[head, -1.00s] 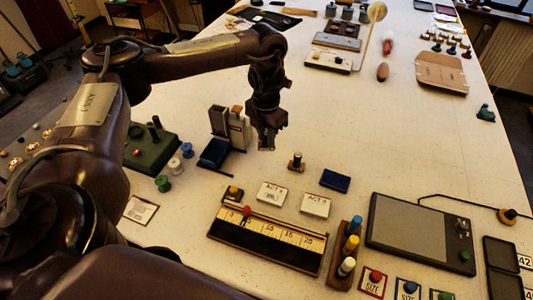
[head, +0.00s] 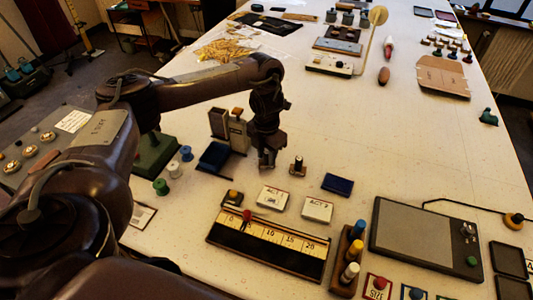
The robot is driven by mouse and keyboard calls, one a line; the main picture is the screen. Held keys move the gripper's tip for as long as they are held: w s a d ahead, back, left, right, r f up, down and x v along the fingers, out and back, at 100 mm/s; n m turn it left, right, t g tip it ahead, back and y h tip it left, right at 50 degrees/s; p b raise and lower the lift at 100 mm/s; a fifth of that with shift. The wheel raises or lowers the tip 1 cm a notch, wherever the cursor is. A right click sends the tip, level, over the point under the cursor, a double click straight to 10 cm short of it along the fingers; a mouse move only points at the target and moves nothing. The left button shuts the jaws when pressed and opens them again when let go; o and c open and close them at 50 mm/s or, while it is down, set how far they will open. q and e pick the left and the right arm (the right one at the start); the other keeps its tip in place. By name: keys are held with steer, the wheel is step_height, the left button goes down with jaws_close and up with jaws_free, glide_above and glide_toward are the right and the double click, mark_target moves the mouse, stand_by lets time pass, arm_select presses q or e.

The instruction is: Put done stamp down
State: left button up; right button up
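A small dark-handled stamp (head: 298,165) with a pale band stands upright on the table in the head view. I take it for the done stamp, though no label can be read. My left gripper (head: 267,164) points down just left of the stamp, apart from it in the picture. Its fingers are small and dark, so their opening cannot be made out, and nothing shows clearly between them. A blue ink pad (head: 337,184) lies to the right of the stamp. Two cards, one marked ACT (head: 273,197) and another (head: 317,209), lie below it. My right gripper is out of view.
A dark holder with a blue tray (head: 214,156) stands close left of the gripper. A ruler board (head: 268,244), a rack of capped pieces (head: 348,262) and a grey tablet (head: 420,238) fill the front. The table's middle, beyond the ink pad, is clear.

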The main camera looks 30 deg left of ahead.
mark_target(267, 152)
arm_select(q)
steer(key=shift+o, duration=1.2)
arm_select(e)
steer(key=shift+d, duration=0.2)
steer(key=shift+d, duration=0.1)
arm_select(q)
steer(key=shift+w+r, duration=0.1)
steer(key=shift+r, duration=0.5)
step_height(267, 152, up, 11)
steer(key=p, duration=0.3)
steer(key=shift+r, duration=0.1)
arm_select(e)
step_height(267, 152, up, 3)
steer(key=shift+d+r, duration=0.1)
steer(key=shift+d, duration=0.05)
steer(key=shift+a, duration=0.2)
